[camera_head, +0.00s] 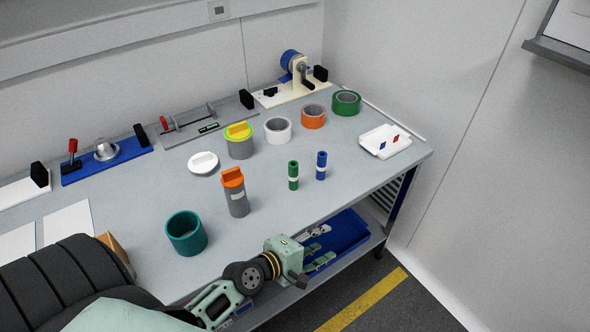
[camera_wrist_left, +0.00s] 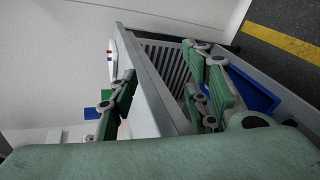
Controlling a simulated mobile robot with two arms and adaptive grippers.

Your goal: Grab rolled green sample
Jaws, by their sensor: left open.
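The rolled green sample (camera_head: 293,175) stands upright on the grey table, a green cylinder with a white band. A similar rolled blue sample (camera_head: 321,165) stands just right of it. My left gripper (camera_head: 318,247) is open and empty near the table's front edge, in front of the green sample and apart from it. In the left wrist view its two fingers (camera_wrist_left: 160,95) are spread wide. A green patch and a blue patch show beside the left finger there; I cannot tell which objects they are. My right gripper is not in view.
A grey canister with orange lid (camera_head: 236,195) and a teal ring (camera_head: 187,233) stand left of the samples. Tape rolls, including an orange one (camera_head: 313,117), stand behind. A white tray (camera_head: 385,141) is at right. A blue bin (camera_head: 345,240) sits below the tabletop.

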